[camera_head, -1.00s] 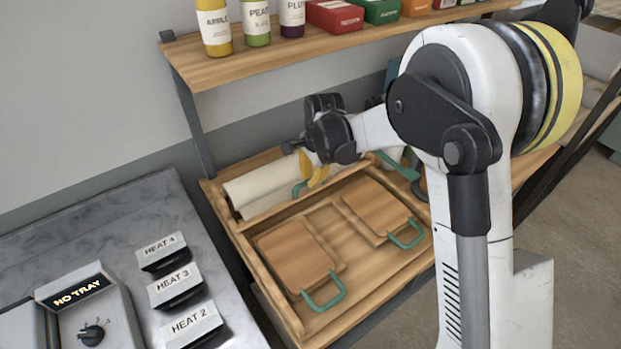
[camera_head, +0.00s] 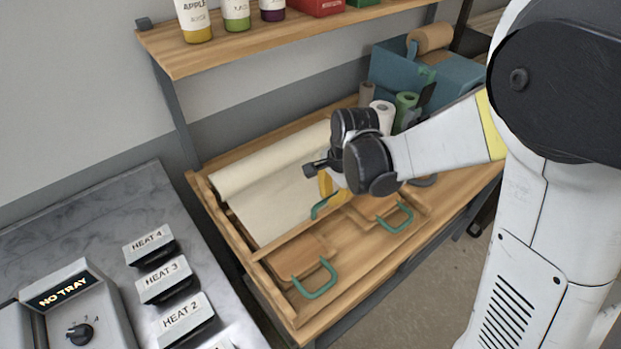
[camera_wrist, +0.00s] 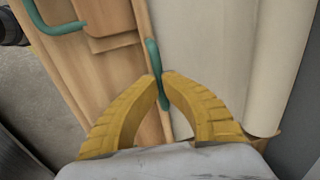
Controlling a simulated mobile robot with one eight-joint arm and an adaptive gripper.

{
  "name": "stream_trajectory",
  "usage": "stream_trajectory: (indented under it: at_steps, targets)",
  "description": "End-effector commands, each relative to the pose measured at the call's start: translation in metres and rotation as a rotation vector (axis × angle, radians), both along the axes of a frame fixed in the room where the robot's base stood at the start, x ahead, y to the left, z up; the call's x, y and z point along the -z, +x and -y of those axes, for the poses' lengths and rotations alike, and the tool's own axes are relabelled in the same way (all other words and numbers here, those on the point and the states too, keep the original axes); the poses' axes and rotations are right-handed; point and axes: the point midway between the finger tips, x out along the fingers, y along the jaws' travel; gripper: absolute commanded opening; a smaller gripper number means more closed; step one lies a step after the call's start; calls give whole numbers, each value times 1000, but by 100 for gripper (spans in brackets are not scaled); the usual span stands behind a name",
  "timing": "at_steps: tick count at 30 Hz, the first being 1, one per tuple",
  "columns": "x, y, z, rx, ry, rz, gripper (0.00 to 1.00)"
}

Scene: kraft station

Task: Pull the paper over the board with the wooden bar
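The cream paper (camera_head: 275,203) lies unrolled from its roll (camera_head: 270,160) over the back part of the wooden board (camera_head: 345,275). The wooden bar (camera_head: 283,243) runs along the paper's front edge and has a teal handle (camera_wrist: 153,60). My gripper (camera_wrist: 162,76) has its yellow fingers closed around this handle; the handle also shows below the fingers in the head view (camera_head: 320,211). Two wooden plates with teal handles, the left one (camera_head: 300,262) and the right one (camera_head: 388,208), lie on the board, with their handles uncovered at the front.
A teal dispenser with a brown roll (camera_head: 430,40) and several upright rolls stand at the back right. Labelled bottles (camera_head: 235,12) stand on the shelf above. A metal counter with heat switches (camera_head: 165,287) is at the left.

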Motion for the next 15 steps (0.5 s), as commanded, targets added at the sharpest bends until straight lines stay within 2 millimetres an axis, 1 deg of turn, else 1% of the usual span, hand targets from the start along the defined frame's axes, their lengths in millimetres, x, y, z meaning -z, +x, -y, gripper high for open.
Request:
stream_trajectory:
  at_steps: [1, 6, 12, 15]
  targets:
    - [1, -15, 10, 3, -1, -2, 0]
    - [1, -55, 37, 3, -1, -2, 0]
    - [1, -88, 59, 2, 0, -1, 0]
    - [1, -98, 66, 2, 1, -2, 0]
